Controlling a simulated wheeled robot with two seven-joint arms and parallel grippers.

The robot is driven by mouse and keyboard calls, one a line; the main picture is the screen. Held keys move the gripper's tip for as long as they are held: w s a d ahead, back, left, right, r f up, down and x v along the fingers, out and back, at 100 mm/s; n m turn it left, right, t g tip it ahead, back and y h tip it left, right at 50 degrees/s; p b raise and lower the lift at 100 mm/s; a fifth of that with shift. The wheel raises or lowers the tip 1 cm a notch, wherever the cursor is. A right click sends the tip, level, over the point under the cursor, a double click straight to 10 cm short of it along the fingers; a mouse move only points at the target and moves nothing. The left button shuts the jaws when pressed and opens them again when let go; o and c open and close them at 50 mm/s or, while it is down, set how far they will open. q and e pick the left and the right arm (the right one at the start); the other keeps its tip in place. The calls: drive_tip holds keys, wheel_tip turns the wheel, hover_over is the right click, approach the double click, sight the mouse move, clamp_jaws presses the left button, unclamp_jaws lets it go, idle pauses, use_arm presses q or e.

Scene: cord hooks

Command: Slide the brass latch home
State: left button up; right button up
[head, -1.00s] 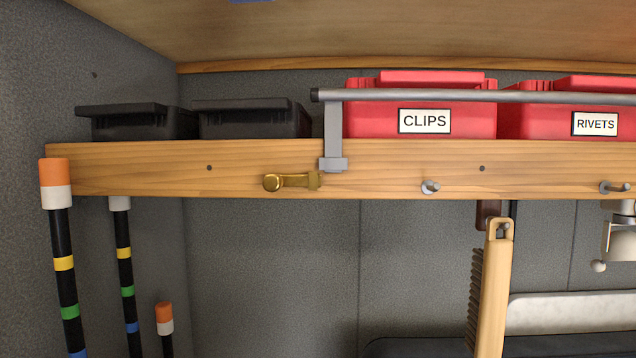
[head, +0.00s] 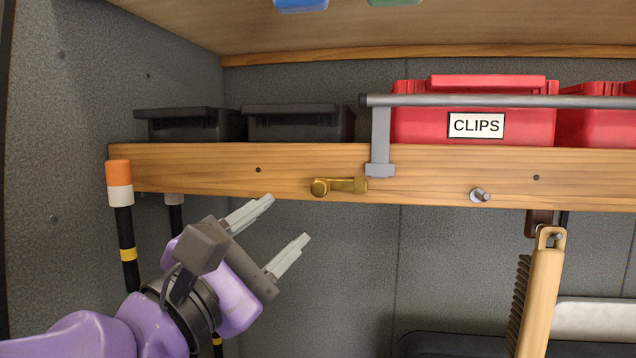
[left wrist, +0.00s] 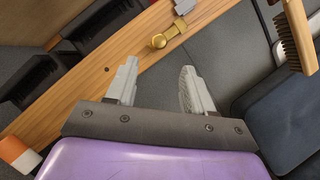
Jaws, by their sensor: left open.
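The brass latch (head: 340,186) is mounted on the front face of the wooden rail (head: 225,172), with a round knob at its left end and a squared block at its right end. It also shows in the left wrist view (left wrist: 168,35), beyond the fingertips. My left gripper (head: 287,218) is open and empty, below and left of the latch, apart from it. In the left wrist view its two fingers (left wrist: 157,72) are spread with nothing between them. My right gripper is in neither view.
A grey bracket (head: 380,150) carrying a bar stands just right of the latch. A metal peg (head: 479,195) and a hanging brush (head: 538,290) are farther right. Black boxes (head: 298,124) and a red CLIPS bin (head: 425,125) sit on the shelf. Banded poles (head: 122,215) stand at left.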

sight(317, 190)
use_arm(q)
drive_tip(key=p+x, duration=0.1)
drive_tip(key=x, duration=0.2)
drive_tip(key=p+x, duration=0.1)
drive_tip(key=x, duration=0.2)
drive_tip(key=p+x, duration=0.2)
drive_tip(key=x, duration=0.1)
drive_tip(key=shift+w+d+r, duration=0.1)
drive_tip(key=shift+r, duration=0.35)
drive_tip(key=shift+w+d, duration=0.3)
drive_tip(key=shift+w, duration=0.2)
drive_tip(key=shift+c, duration=0.3)
drive_tip(key=c, duration=0.5)
drive_tip(key=shift+s, duration=0.15)
clamp_jaws()
